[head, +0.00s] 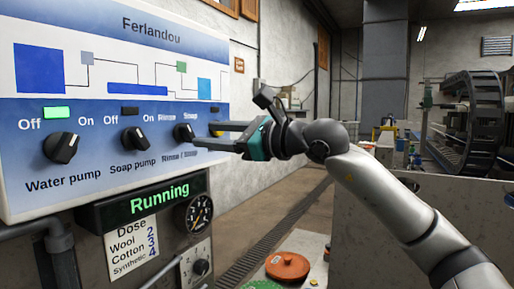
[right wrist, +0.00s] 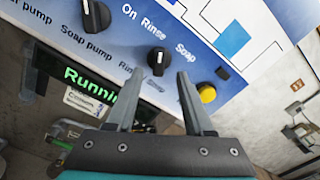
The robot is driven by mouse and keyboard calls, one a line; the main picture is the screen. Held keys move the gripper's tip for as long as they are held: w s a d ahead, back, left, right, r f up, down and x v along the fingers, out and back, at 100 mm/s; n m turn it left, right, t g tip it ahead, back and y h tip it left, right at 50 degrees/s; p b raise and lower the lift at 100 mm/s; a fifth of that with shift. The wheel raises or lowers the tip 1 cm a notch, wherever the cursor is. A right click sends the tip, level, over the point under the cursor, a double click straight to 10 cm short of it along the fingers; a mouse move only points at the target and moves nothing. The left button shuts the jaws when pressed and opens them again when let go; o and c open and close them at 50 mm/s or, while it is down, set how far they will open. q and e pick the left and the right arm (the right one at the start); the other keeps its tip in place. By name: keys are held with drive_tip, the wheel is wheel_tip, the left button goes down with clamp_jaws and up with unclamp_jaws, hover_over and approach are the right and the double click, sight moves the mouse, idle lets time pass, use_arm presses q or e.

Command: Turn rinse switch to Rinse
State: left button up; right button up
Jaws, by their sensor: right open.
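The black Rinse / Soap switch (head: 184,132) is the third knob along the blue and white control panel, under the words Rinse and Soap. It also shows in the right wrist view (right wrist: 158,58), between the two fingers. I cannot clearly tell which label its pointer faces. My right gripper (head: 201,135) is open in front of the panel, its fingers pointing at the switch. In the right wrist view the fingertips lie to either side of the knob; contact cannot be made out. My left gripper is not in view.
The soap pump knob (head: 135,139) and water pump knob (head: 62,147) are to the left. A yellow button (right wrist: 207,93) sits right of the switch. Below are a green "Running" display (head: 158,198) and a gauge (head: 194,215). An orange lid (head: 287,266) lies lower down.

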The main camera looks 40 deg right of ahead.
drive_tip(key=b+v, duration=0.8)
drive_tip(key=v, duration=0.3)
drive_tip(key=shift+s, duration=0.1)
idle(0.4)
